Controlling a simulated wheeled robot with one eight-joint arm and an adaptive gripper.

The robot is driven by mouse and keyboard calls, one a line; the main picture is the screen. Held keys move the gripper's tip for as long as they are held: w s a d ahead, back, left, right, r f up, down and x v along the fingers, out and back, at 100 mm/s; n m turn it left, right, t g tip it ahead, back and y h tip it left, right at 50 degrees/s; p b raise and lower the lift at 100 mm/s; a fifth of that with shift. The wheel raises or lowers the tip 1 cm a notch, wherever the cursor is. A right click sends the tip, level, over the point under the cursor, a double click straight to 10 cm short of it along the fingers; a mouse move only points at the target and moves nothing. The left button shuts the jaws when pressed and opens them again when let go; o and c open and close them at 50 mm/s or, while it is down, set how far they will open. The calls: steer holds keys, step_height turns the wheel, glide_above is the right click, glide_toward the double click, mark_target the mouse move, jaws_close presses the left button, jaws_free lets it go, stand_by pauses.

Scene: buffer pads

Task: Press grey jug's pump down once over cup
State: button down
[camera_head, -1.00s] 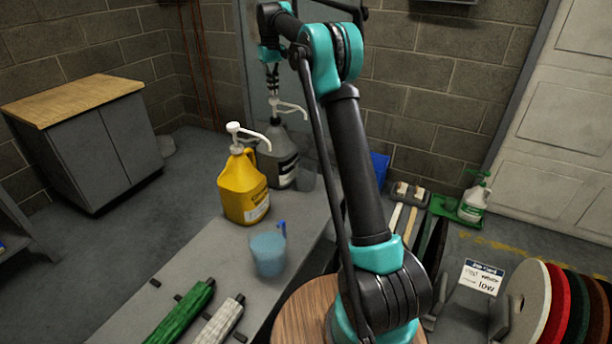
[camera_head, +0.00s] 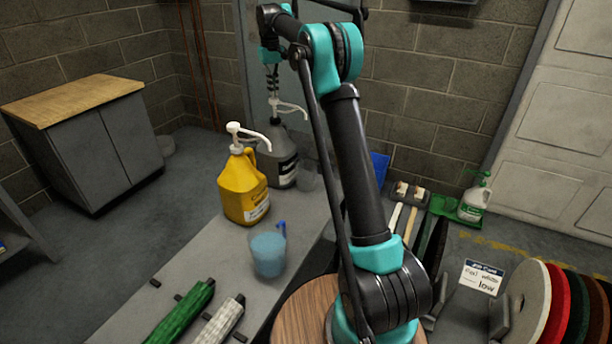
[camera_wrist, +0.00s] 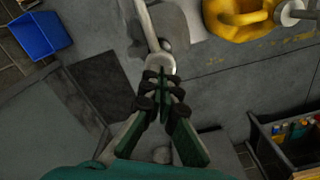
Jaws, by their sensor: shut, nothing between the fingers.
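The grey jug (camera_head: 279,158) stands at the far end of the bench, behind the yellow jug. Its white pump (camera_head: 288,106) is upright, with the spout pointing right. A clear cup (camera_head: 307,177) stands beside the jug, below the spout's end. My gripper (camera_head: 273,91) is shut and empty, pointing down right above the pump head. In the wrist view my fingertips (camera_wrist: 163,76) overlap the pump head (camera_wrist: 160,64); whether they touch it I cannot tell. The grey jug's body (camera_wrist: 175,28) shows beyond them.
The yellow jug (camera_head: 242,190) with its own white pump stands close in front. A blue bin (camera_wrist: 40,35) shows at the wrist view's upper left.

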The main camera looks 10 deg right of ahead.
mark_target(274, 98)
steer(key=shift+f, duration=2.15)
steer(key=shift+r, duration=2.35)
